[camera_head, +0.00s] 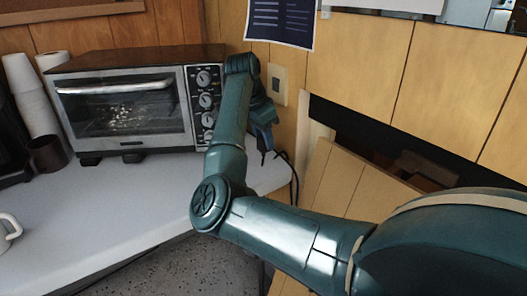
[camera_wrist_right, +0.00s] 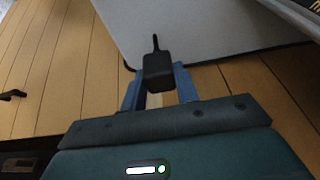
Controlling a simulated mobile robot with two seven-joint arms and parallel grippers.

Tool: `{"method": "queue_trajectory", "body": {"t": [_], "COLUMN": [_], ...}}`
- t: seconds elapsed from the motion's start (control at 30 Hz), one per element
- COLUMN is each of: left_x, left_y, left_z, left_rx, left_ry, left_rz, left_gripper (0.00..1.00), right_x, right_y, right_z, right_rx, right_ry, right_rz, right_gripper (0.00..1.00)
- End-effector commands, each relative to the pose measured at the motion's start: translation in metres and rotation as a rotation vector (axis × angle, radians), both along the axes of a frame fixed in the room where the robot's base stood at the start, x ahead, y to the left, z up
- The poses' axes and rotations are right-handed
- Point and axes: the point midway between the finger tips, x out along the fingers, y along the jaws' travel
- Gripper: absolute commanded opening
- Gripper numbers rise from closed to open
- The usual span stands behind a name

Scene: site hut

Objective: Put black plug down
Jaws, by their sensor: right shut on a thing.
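My right gripper (camera_head: 265,146) is beside the right side of the toaster oven, above the right end of the white counter. In the right wrist view its two blue fingers (camera_wrist_right: 158,92) are shut on the black plug (camera_wrist_right: 158,70), a small dark block with a short cord stub pointing away from the gripper. In the head view the plug is too small and dark to make out clearly at the fingertips. My left gripper is not in view.
The toaster oven (camera_head: 125,104) stands on the white counter (camera_head: 95,215), whose middle is bare. A wall outlet (camera_head: 277,84) is behind my right wrist. A dark cord (camera_head: 294,180) hangs at the counter's right end.

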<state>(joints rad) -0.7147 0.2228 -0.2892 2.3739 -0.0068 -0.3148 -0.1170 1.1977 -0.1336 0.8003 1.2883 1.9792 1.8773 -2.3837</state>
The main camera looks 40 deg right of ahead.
Motion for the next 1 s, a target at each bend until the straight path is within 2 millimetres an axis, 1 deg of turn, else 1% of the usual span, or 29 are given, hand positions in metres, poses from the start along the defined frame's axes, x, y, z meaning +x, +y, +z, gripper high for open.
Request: {"method": "queue_trajectory", "body": {"t": [0.1,0.2,0.47,0.83,0.97,1.0], "left_x": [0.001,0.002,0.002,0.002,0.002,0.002], "left_y": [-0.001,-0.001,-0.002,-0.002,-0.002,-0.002], "left_z": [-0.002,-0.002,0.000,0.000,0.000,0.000], "left_rx": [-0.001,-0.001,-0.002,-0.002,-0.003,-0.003], "left_ry": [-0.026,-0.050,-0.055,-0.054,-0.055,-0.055], "left_rz": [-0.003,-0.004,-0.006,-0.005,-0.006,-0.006], "left_gripper": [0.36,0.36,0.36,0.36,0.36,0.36], "right_x": [-0.001,-0.001,0.000,0.000,0.000,0.000], "right_y": [0.001,0.000,0.000,0.000,0.000,0.000], "right_z": [-0.020,-0.032,-0.032,-0.043,-0.044,-0.044], "right_rx": [0.002,0.000,0.001,0.001,0.000,0.001], "right_ry": [0.003,0.003,0.000,0.001,0.000,0.001], "right_rz": [0.001,0.001,0.001,0.001,0.000,0.000], "right_gripper": [0.00,0.00,0.00,0.00,0.00,0.33]}}
